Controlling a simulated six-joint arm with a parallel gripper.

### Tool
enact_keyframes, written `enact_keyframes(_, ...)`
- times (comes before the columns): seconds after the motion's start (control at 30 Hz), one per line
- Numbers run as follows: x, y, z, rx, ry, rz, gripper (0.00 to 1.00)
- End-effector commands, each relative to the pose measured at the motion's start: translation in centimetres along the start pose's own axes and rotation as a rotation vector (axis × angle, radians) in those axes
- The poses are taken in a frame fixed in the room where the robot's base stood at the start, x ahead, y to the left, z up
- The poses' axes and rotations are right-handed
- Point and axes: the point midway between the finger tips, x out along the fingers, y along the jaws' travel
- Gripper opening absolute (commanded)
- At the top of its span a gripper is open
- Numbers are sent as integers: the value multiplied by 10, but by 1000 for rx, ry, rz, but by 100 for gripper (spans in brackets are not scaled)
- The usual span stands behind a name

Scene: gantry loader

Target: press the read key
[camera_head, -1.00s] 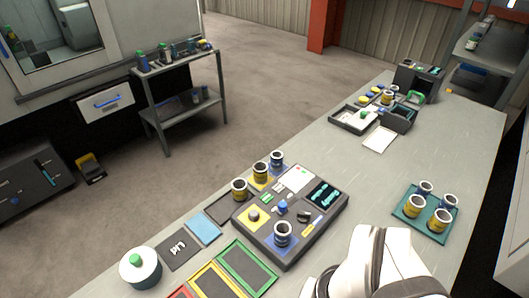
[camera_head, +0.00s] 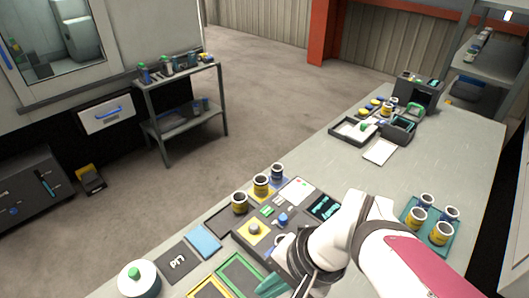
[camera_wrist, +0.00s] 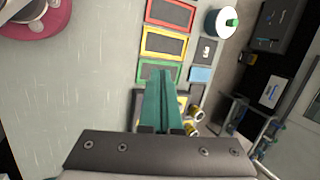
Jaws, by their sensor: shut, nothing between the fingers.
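The dark grey control panel (camera_head: 240,236) lies on the bench, partly covered by my arm. It carries a lit display (camera_head: 322,207), small green keys (camera_head: 267,210), a blue knob (camera_head: 283,219) and a round button on a yellow square (camera_head: 254,229). No lettering is readable, so I cannot tell which is the read key. My gripper (camera_head: 268,287), with teal fingers, is shut and empty near the green-framed tray (camera_head: 238,272), in front of the panel. In the wrist view, the closed fingers (camera_wrist: 161,74) overlap the green-framed tray (camera_wrist: 146,70) and hide most of the panel.
A white pot with a green knob (camera_head: 138,279) and a blue pad (camera_head: 204,242) are to the left. A teal tray of cups (camera_head: 410,222) is right of my arm. The bench middle is clear.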

Motion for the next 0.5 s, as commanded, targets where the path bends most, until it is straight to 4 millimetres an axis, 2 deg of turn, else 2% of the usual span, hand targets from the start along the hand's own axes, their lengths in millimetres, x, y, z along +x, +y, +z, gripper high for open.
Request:
enact_keyframes(0.1,10,-48,-32,119,2,-139,0)
enact_keyframes(0.17,14,-71,-51,190,9,-208,0)
enact_keyframes(0.3,28,-115,-103,384,42,-353,0)
enact_keyframes(0.4,41,-136,-146,545,77,-440,0)
enact_keyframes(0.5,58,-147,-190,717,118,-505,0)
